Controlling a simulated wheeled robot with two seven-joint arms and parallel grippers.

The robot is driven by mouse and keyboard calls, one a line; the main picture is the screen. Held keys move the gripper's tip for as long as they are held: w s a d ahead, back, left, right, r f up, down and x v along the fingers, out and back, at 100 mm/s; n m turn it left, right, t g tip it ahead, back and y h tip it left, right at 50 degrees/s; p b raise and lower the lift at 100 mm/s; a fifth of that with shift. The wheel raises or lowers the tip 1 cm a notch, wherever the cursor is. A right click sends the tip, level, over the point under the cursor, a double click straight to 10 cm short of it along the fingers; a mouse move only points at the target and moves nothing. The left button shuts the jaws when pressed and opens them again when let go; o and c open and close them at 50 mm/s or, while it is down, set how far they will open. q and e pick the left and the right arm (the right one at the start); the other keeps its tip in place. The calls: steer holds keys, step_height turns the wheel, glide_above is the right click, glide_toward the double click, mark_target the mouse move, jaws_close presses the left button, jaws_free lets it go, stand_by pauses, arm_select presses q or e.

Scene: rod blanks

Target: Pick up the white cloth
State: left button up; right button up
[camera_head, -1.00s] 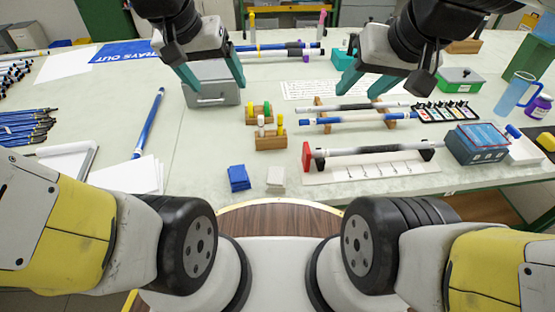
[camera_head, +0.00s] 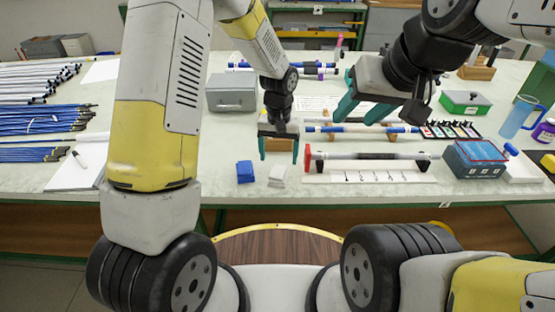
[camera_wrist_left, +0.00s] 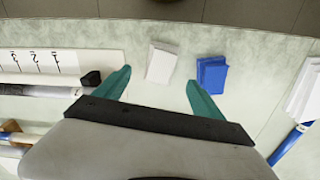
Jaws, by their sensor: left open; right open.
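The white cloth (camera_head: 277,174) is a small folded square on the table near its front edge, just right of the folded blue cloth (camera_head: 245,171). In the left wrist view the white cloth (camera_wrist_left: 161,64) lies beyond my left fingertips, roughly between their lines, with the blue cloth (camera_wrist_left: 211,75) past the right-hand finger. My left gripper (camera_head: 279,156) is open and empty, pointing down behind the cloths; its teal fingers also show in the left wrist view (camera_wrist_left: 158,88). My right gripper (camera_head: 360,112) is open and empty above the rods at the right.
A white board with a rod on supports (camera_head: 370,176) stands right of the cloths. A grey metal box (camera_head: 232,92) is behind to the left. Blue rods (camera_head: 40,125) lie at far left. The table front edge is close to the cloths.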

mark_target(278, 171)
arm_select(q)
step_height(278, 171, down, 7)
steer(key=shift+r, duration=0.1)
steer(key=c, duration=1.5)
steer(key=shift+o, duration=0.2)
steer(key=shift+r, duration=0.65)
step_height(278, 171, up, 2)
steer(key=shift+r, duration=0.15)
steer(key=s+a+r, duration=0.1)
steer(key=s+a, duration=0.1)
steer(key=s, duration=1.4)
steer(key=shift+a+r, duration=0.15)
steer(key=shift+a, duration=0.05)
